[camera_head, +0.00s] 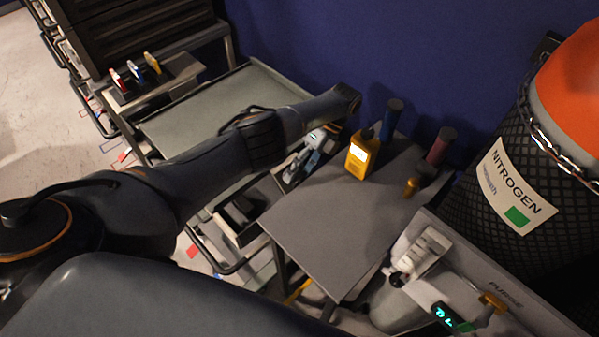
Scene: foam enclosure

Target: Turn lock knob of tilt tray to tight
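A flat grey tray-like surface (315,220) stands at the centre, on dark legs. A second grey-green tray (190,125) with a raised rim lies behind my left arm. I cannot tell which is the tilt tray, and I cannot make out its lock knob for certain. My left arm reaches in from the left across the second tray. My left gripper (304,158) points down at the left edge of the central surface. Its fingers are small and dark, so I cannot tell whether they are open or touch anything. My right gripper is not in view.
On the central surface's far side stand a yellow handheld meter (362,154), a blue cylinder (392,119), a red cylinder (440,146) and a small brass-coloured piece (411,187). A nitrogen tank (515,185) and a purge panel (470,285) crowd the right. A blue wall (370,45) stands behind.

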